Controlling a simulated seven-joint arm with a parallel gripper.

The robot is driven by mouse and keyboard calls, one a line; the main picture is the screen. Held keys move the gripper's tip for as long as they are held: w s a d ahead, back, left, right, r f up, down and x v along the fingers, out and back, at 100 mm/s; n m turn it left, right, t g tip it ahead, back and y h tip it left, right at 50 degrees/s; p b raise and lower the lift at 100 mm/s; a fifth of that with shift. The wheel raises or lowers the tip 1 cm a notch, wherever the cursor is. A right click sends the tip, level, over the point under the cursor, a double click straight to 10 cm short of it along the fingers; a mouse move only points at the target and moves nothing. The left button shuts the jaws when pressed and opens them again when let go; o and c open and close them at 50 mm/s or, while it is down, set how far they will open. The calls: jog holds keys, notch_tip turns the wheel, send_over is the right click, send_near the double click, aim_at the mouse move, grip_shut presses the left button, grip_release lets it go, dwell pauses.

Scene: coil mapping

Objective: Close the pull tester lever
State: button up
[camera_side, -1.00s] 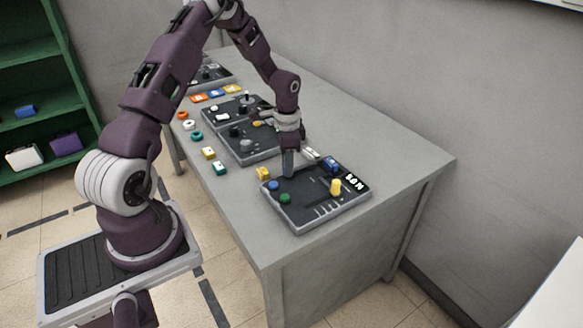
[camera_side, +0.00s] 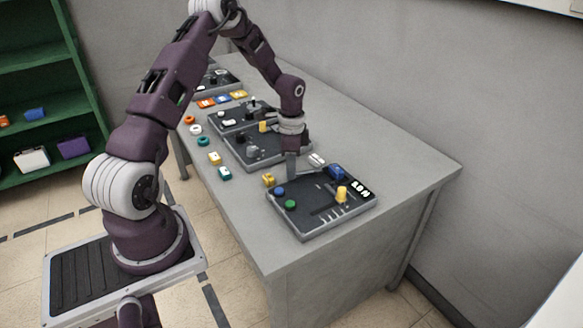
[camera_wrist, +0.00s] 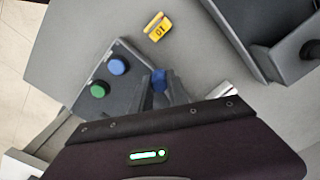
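The pull tester appears to be the nearest dark panel (camera_side: 318,212). It carries a blue button (camera_side: 280,192), a green button (camera_side: 290,204), an upright yellow post (camera_side: 342,194), a blue block (camera_side: 336,172) and a small lit display (camera_side: 362,188). I cannot tell which part is the lever. My gripper (camera_side: 291,178) points down over the panel's back left edge, apart from the blue block and yellow post. In the wrist view, my fingers (camera_wrist: 160,88) look apart, with a blue part (camera_wrist: 159,78) showing between them; nothing is visibly gripped.
A yellow block (camera_side: 269,180) lies beside the panel's left corner; it also shows in the wrist view (camera_wrist: 156,27). A white piece (camera_side: 317,159) lies behind the panel. Another dark fixture (camera_side: 262,150) stands further back. The table's right side (camera_side: 395,160) is clear.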

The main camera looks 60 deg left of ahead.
jog(key=o, duration=0.4)
jog(key=shift+o, duration=0.2)
jog(key=shift+r, duration=0.1)
notch_tip(320, 180, up, 7)
dwell(0.4)
